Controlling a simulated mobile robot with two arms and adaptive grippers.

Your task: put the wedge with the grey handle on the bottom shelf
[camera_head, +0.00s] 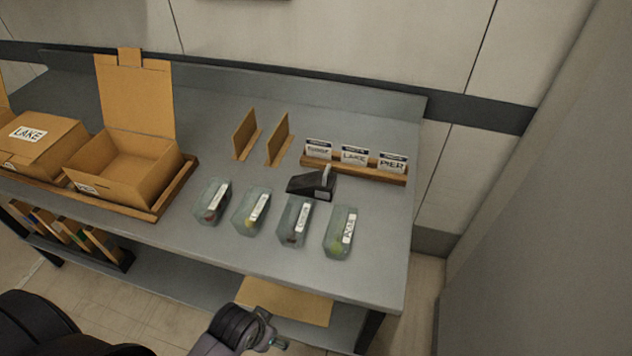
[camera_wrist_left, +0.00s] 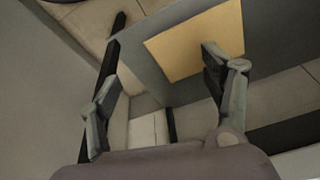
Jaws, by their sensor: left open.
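A dark wedge with a light grey handle (camera_head: 313,186) rests on the table top, behind the row of clear containers and in front of the wooden card holder. The bottom shelf (camera_head: 180,277) shows below the table's front edge, with a flat tan sheet (camera_head: 290,302) at its right part. My left gripper (camera_head: 275,332) is low in front of the table, near the tan sheet and well away from the wedge. In the left wrist view its fingers (camera_wrist_left: 160,70) are apart and empty, with the tan sheet (camera_wrist_left: 195,40) beyond them. My right gripper is not seen.
Several clear labelled containers (camera_head: 296,222) stand along the table front. Two tan upright dividers (camera_head: 278,140) and a card holder (camera_head: 395,177) stand behind. An open box (camera_head: 125,168) and a closed LAKE box (camera_head: 40,142) are at left. Books (camera_head: 65,229) fill the shelf's left end.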

